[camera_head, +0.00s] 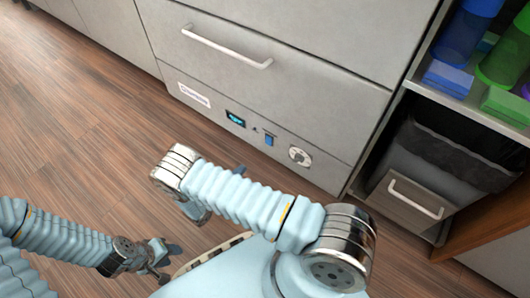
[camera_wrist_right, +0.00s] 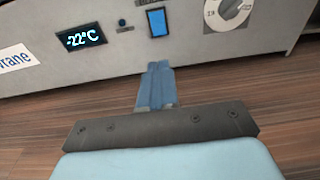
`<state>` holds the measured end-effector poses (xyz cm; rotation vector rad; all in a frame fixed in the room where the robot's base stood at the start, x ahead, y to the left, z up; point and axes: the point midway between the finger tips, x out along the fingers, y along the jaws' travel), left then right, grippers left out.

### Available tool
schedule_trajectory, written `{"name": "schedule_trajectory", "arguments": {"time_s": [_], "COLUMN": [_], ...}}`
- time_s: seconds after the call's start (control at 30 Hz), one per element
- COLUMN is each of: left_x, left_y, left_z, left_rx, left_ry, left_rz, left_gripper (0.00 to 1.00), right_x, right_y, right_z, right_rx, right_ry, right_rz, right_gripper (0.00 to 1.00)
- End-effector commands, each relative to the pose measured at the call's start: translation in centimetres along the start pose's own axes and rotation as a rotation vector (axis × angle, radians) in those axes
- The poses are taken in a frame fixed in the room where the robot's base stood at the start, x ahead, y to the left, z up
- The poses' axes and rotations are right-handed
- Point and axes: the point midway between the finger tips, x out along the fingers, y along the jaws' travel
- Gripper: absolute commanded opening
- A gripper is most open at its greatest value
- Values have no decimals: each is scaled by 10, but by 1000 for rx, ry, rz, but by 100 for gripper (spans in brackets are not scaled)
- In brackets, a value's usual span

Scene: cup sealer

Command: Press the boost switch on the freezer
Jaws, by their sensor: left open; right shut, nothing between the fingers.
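The freezer (camera_head: 240,125) has a lower control panel with a blue rectangular switch (camera_head: 269,141), which also shows in the right wrist view (camera_wrist_right: 157,22). Left of the switch are a small round button (camera_wrist_right: 122,23) and a lit display (camera_wrist_right: 82,39) reading -22°C; right of it is a round dial (camera_wrist_right: 228,10). My right gripper (camera_wrist_right: 158,68) is shut and empty, its blue fingers pointing at the panel just below the switch, apparently apart from it. In the head view its arm hides most of it. My left gripper (camera_head: 163,262) is open and empty, low over the floor.
A drawer handle (camera_head: 226,47) sticks out above the panel. To the right is an open cabinet with a bin (camera_head: 440,160) and shelves of blue and green items (camera_head: 460,30). The wooden floor (camera_head: 80,130) at left is clear.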

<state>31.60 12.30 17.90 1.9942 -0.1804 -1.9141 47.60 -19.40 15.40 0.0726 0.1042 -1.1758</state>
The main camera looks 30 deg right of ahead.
Motion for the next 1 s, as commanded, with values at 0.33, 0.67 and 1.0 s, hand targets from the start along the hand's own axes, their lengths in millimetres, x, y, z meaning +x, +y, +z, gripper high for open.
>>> {"name": "schedule_trajectory", "arguments": {"time_s": [0.33, 0.67, 1.0], "left_x": [0, 3, 8], "left_y": [0, -1, -3], "left_z": [0, 0, 0], "left_rx": [0, 0, 0], "left_ry": [0, 0, 2], "left_rz": [0, 0, 0], "left_gripper": [43, 43, 43], "right_x": [4, 60, 124], "right_y": [0, -1, -1], "right_z": [0, 0, -1], "right_rx": [-1, -1, -1], "right_ry": [1, 1, 2], "right_rz": [-2, -6, -4], "right_gripper": [0, 0, 0]}}
